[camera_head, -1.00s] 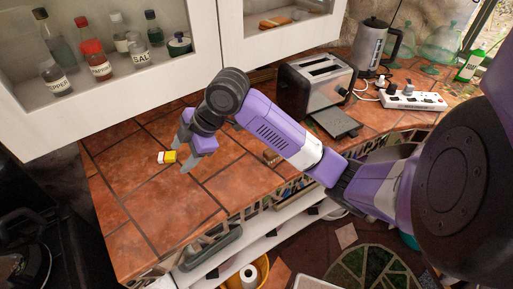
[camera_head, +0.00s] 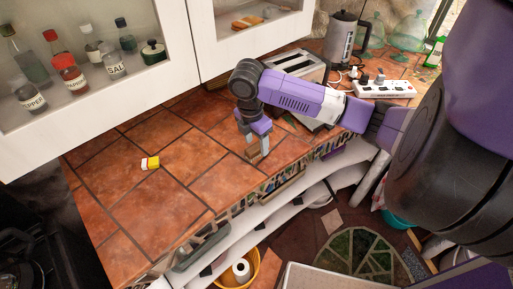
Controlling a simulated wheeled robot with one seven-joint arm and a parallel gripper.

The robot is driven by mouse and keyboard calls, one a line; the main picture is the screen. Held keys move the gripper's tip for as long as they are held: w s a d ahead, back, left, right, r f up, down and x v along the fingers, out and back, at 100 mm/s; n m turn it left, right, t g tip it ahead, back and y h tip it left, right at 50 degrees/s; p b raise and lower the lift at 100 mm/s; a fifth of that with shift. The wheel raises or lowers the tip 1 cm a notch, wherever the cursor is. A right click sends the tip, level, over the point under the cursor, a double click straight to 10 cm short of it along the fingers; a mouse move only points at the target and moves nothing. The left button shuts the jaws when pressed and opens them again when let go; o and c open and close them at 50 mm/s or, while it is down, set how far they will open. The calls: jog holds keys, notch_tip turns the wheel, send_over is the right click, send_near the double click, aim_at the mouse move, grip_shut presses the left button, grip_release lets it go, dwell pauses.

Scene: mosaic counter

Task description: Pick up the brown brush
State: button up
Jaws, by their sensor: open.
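A small brown object (camera_head: 254,154), which looks like the brown brush, is on the tiled counter near its front edge. It is small and partly covered by my gripper, so its shape is unclear. My gripper (camera_head: 257,154) points down over it, with its grey fingers apart and close around or beside the object. I cannot tell whether the fingers touch it.
A yellow and white block (camera_head: 150,163) lies on the counter to the left. A toaster (camera_head: 297,72) stands behind my arm, and a power strip (camera_head: 385,89) and kettle (camera_head: 341,38) are farther right. White cabinets (camera_head: 182,40) overhang the back. The counter's left part is mostly clear.

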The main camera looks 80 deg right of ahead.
aim_at(256, 146)
jog(key=shift+d+f, duration=0.1)
jog(key=shift+f, duration=1)
grip_shut()
jog(key=shift+r, duration=0.1)
notch_tip(256, 146, up, 20)
jog(key=b, duration=0.1)
